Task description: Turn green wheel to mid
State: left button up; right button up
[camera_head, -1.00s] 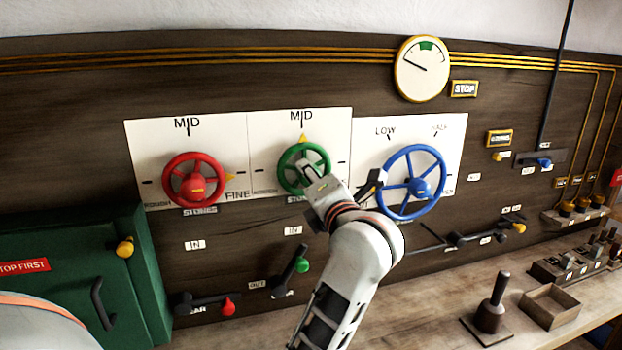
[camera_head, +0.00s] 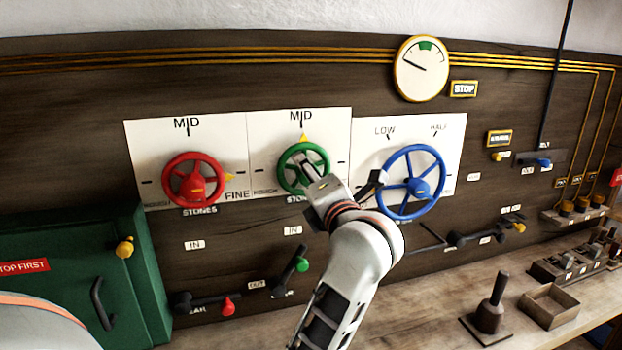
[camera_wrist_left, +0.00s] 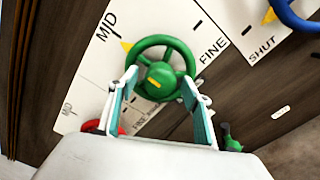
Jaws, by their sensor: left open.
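The green wheel (camera_head: 291,181) is on a white panel on the dark wall, between the red and blue wheels. Its yellow pointer (camera_head: 303,138) points up at the MID mark (camera_head: 301,117). My left gripper (camera_head: 309,170) is in front of the wheel and hides part of its hub and lower right rim. In the left wrist view the green wheel (camera_wrist_left: 183,56) and its pointer (camera_wrist_left: 126,46), toward MID, also show. There the two fingers of my left gripper (camera_wrist_left: 160,88) are apart, on either side near the hub; contact is unclear. My right gripper is out of view.
The red wheel (camera_head: 170,190) is to the left, the blue wheel (camera_head: 437,176) close to the right of my arm. Below are levers with a green knob (camera_head: 303,265) and a red knob (camera_head: 228,309). A green cabinet (camera_head: 60,300) stands lower left, a wooden bench (camera_head: 430,310) lower right.

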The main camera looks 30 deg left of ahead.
pick_arm(q)
jog(key=r, duration=0.6)
jog(key=shift+w+r, duration=0.1)
jog(key=shift+w, duration=0.3)
jog(key=r, duration=0.3)
jog(key=shift+s+r, duration=0.3)
jog(key=shift+r, duration=0.05)
jog(key=shift+s+r, duration=0.1)
jog(key=shift+s, duration=0.05)
